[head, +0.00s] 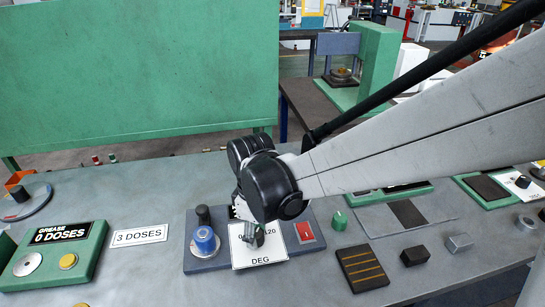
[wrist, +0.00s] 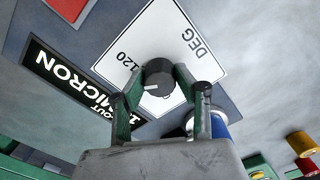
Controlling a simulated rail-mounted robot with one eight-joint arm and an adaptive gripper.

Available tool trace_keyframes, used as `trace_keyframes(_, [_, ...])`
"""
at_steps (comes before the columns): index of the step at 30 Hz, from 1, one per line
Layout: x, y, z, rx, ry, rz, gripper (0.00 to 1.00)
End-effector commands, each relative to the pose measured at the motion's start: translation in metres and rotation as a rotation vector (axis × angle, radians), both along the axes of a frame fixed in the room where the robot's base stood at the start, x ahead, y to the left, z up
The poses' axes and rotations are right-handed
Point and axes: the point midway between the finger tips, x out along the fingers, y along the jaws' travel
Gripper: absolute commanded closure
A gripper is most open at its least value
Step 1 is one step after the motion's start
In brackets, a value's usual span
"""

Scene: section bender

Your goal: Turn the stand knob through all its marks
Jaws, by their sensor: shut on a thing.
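The stand knob (wrist: 158,74) is a dark round knob with a white pointer line, on a white plate (wrist: 192,28) printed "DEG" with "120" visible. My gripper (wrist: 160,88) is shut on the knob, one green finger at each side, and the pointer shows between the fingers. In the head view my gripper (head: 248,230) comes down over the stand (head: 205,262), and my arm's end hides most of the knob and some of the plate's marks.
On the stand are a blue cylinder (head: 205,241), a black post (head: 203,215) and a red switch (head: 305,232). A "MICRON" readout (wrist: 85,95) lies beside the plate.

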Motion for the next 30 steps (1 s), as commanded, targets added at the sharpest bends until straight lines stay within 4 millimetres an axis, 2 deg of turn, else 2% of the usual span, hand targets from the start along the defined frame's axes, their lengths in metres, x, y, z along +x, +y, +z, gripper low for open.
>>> trace_keyframes(6, [0.0001,0.0001,-0.0006,0.000,0.000,-0.190,0.96])
trace_keyframes(15, [0.0002,0.0001,-0.0003,0.000,0.000,-0.387,0.96])
trace_keyframes(30, [0.0004,0.0002,0.0004,0.001,0.000,-0.494,0.96])
